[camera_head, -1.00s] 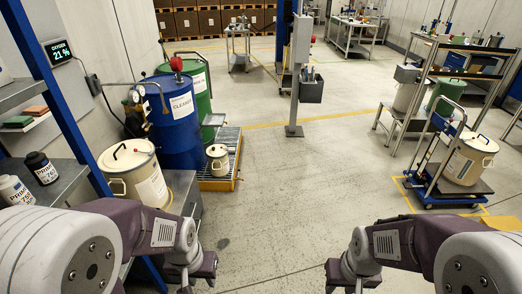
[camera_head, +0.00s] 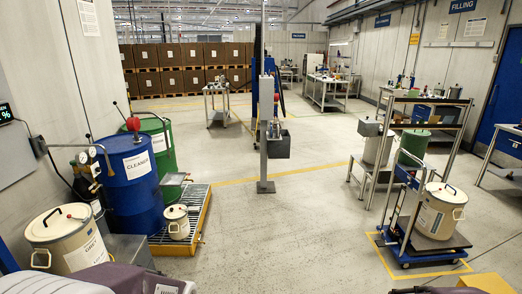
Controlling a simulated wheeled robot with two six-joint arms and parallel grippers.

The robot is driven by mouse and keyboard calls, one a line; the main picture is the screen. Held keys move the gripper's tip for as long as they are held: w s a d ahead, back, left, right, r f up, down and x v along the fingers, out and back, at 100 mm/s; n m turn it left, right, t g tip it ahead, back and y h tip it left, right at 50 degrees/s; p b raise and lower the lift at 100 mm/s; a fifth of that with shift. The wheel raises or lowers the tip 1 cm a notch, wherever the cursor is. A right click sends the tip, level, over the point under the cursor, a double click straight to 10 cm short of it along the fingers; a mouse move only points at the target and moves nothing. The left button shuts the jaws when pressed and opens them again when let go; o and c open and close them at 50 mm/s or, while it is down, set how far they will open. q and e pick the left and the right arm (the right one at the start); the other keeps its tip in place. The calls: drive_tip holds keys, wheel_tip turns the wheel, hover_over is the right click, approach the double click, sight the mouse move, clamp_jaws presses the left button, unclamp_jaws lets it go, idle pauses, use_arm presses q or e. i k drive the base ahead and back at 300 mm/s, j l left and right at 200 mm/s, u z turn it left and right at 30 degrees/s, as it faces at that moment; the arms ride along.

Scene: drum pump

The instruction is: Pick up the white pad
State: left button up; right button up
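I cannot make out a white pad in the current head view. The left shelves that carried a green pad and a dark red pad are out of the picture now. Only upper parts of my two arms show along the bottom edge, and neither gripper is in the picture.
At left stand a cream lidded pot (camera_head: 68,240), a blue drum (camera_head: 132,185) and a green drum (camera_head: 158,146). A small cream pot (camera_head: 176,222) stands on the yellow-edged pallet (camera_head: 200,213). A blue cart (camera_head: 416,246) bears a cream drum (camera_head: 438,211).

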sight(195, 209)
drive_tip(key=i+l, duration=0.25)
drive_tip(key=i, duration=0.2)
drive_tip(key=i+l+u, duration=0.1)
drive_tip(key=i+l, duration=0.15)
drive_tip(key=i, duration=0.2)
drive_tip(key=i+l+u, duration=0.1)
drive_tip(key=i+l, duration=0.15)
drive_tip(key=i, duration=0.2)
drive_tip(key=i+u, duration=0.1)
drive_tip(key=i, duration=0.5)
drive_tip(key=i+u, duration=0.1)
drive_tip(key=i, duration=0.5)
drive_tip(key=i+u, duration=0.1)
drive_tip(key=i, duration=0.5)
drive_tip(key=i+l+u, duration=0.1)
drive_tip(key=i, duration=0.5)
drive_tip(key=i+l+u, duration=0.1)
drive_tip(key=i+l, duration=0.15)
drive_tip(key=i, duration=0.35)
drive_tip(key=i+u, duration=0.35)
drive_tip(key=i, duration=0.15)
drive_tip(key=i+u, duration=0.4)
drive_tip(key=i+l+u, duration=0.35)
drive_tip(key=i, duration=0.2)
drive_tip(key=i+l+u, duration=0.35)
drive_tip(key=i+j, duration=0.05)
drive_tip(key=i, duration=0.05)
